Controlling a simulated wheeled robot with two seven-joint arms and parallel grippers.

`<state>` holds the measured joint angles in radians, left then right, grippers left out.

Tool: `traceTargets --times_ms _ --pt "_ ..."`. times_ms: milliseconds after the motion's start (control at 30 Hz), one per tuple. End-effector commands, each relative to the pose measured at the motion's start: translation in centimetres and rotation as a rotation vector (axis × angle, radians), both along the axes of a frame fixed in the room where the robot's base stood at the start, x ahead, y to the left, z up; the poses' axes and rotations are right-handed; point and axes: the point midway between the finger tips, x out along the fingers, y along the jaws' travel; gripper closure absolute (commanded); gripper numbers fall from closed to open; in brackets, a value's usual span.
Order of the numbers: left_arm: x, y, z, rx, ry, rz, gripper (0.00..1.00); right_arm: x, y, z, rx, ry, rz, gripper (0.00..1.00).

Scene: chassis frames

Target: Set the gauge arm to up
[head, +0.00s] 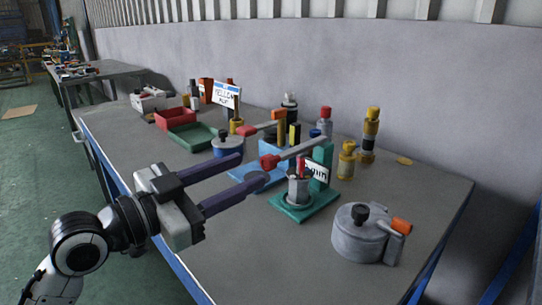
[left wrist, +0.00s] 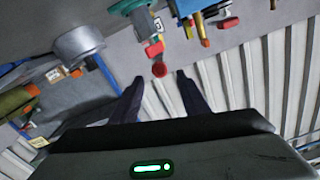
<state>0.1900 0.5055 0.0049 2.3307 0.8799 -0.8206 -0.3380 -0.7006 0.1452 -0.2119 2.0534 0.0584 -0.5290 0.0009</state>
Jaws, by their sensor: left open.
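The gauge looks like the teal stand (head: 321,158) with a white "mm" label on its post and a flat teal base. A grey arm (head: 300,150) with a red end (head: 268,161) reaches left from near the post top, roughly level with a slight droop toward the red end. My left gripper (head: 255,166) has two long purple fingers, apart and empty, close to that red end. In the left wrist view a red knob (left wrist: 160,70) shows just beyond and between the fingertips (left wrist: 157,82). I cannot tell whether they touch. My right gripper is not in view.
A second grey arm with a red end (head: 247,130) sits behind, on an orange post (head: 282,125). A grey lidded pot (head: 362,240) stands at front right. Red (head: 175,118) and green (head: 192,138) trays lie far left. The table's front is clear.

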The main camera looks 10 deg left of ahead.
Motion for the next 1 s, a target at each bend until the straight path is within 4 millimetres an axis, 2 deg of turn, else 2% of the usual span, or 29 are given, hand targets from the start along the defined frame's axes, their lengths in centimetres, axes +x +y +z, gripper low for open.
traceTargets --times_ms 100,333,500,767,867,1000 --pt "2.0 -1.4 0.2 -0.004 -0.001 -0.002 0.59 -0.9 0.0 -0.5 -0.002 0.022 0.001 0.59" --pt "5.0 -3.3 0.0 -0.003 0.002 0.001 0.59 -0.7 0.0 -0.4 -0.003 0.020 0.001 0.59" --pt "6.0 -3.9 0.0 0.001 0.001 0.001 0.59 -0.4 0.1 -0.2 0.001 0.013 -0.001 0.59" --pt "6.1 -4.0 -0.1 0.002 0.001 0.001 0.59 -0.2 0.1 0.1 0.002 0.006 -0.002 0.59" --pt "6.1 -4.0 -0.1 0.001 0.001 0.001 0.72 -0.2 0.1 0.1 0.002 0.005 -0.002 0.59" --pt "6.0 -4.0 -0.1 0.001 0.001 0.001 0.96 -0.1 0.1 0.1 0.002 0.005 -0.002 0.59"
